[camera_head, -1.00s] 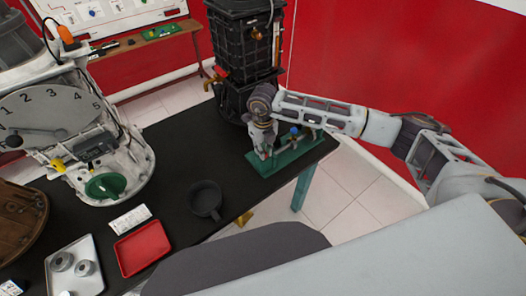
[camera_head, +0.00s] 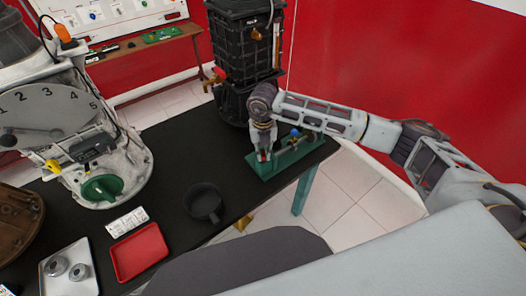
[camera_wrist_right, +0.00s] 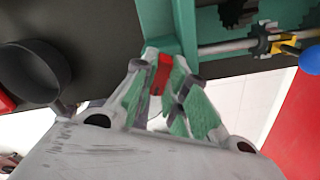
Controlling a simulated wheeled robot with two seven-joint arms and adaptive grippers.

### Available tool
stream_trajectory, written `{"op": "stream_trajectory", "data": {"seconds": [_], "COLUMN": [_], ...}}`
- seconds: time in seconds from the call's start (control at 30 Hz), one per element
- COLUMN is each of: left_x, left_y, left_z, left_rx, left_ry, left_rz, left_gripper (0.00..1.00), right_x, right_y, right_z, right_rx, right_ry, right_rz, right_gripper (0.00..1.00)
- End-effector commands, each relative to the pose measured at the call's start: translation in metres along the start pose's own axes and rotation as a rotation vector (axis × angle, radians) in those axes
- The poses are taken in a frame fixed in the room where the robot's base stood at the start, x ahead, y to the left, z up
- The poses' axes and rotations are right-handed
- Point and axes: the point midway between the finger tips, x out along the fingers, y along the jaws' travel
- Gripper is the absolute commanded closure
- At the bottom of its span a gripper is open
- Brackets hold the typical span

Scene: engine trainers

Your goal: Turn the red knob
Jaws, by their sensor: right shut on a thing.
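The red knob (camera_wrist_right: 162,74) shows in the right wrist view between the two fingers of my right gripper (camera_wrist_right: 160,80), which is shut on it. In the head view my right gripper (camera_head: 262,154) points down at the left end of the green fixture (camera_head: 284,163), and only a bit of red shows at its fingertips. The fixture's green frame (camera_wrist_right: 188,28) also shows at the top of the right wrist view. The fingers hide part of the knob, so how far it is turned cannot be told. My left gripper is not in view.
A yellow and blue lever on a shaft with dark gears (camera_wrist_right: 262,42) sits beside the knob. A dark round cup (camera_head: 204,202), a red tray (camera_head: 140,250) and a grey tray (camera_head: 86,287) lie on the black table (camera_head: 178,150). A tall black engine block (camera_head: 246,50) stands behind.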

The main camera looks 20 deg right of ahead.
Motion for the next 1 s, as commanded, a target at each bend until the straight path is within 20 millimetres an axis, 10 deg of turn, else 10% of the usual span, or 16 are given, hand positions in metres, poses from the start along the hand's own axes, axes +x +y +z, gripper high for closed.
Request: {"op": "stream_trajectory", "data": {"seconds": [0.2, 0.23, 0.4, 1.0], "left_x": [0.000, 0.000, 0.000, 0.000], "left_y": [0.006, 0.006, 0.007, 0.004], "left_z": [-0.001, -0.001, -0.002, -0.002], "left_rx": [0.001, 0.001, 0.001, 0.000], "left_ry": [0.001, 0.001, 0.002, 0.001], "left_rz": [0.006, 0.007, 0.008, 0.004], "left_gripper": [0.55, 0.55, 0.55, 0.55], "right_x": [-0.002, -0.002, -0.001, -0.015], "right_y": [0.000, 0.000, 0.000, 0.000], "right_z": [0.002, 0.002, 0.001, 0.001], "right_rx": [0.001, 0.000, 0.000, -0.002], "right_ry": [-0.005, -0.005, -0.003, -0.003], "right_rz": [0.002, 0.002, 0.001, 0.000], "right_gripper": [1.00, 0.83, 0.64, 0.64]}}
